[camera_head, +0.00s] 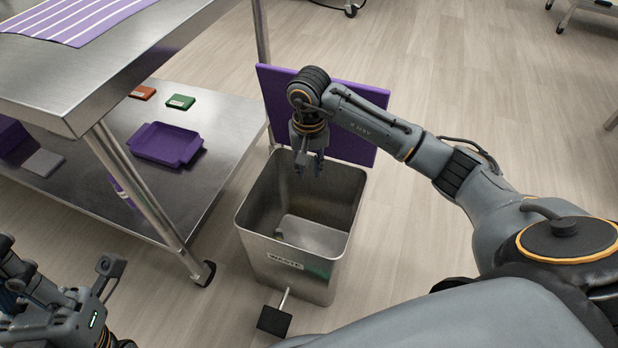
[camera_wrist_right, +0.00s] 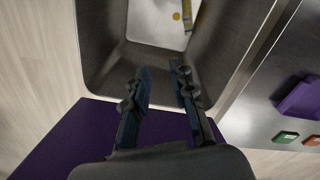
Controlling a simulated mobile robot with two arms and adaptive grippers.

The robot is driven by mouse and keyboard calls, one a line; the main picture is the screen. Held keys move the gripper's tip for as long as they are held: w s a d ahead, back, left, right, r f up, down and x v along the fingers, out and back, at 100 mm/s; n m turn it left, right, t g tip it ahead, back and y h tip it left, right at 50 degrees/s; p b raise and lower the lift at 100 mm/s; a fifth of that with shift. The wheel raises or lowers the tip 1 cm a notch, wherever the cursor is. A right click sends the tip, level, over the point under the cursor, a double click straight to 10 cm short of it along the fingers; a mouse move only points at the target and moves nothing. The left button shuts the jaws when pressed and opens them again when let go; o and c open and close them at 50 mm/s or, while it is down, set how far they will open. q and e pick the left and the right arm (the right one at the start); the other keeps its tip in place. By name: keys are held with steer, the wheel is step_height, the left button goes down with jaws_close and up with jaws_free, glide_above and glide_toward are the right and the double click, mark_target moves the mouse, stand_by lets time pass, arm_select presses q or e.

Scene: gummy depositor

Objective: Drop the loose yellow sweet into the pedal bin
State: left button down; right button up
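The pedal bin (camera_head: 264,255) is a steel box labelled WASTE, with its purple lid (camera_head: 345,140) raised and its black pedal (camera_head: 274,320) in front. My right gripper (camera_head: 309,168) hangs over the back of the bin's opening, pointing down. In the right wrist view its fingers (camera_wrist_right: 160,72) are apart with nothing between them. A small round yellow sweet (camera_wrist_right: 177,16) lies at the bottom of the bin on a pale patch, apart from the fingers. My left gripper (camera_head: 75,318) is at the lower left, partly cut off; its fingers are unclear.
A steel table (camera_head: 135,62) stands at the left, with a lower shelf (camera_head: 225,122) beside the bin. A yellow strip (camera_wrist_right: 194,14) lies beside the sweet. The floor behind is open.

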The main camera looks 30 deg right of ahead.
step_height(320, 180, up, 6)
steer(key=shift+r, duration=0.15)
stand_by(0.5)
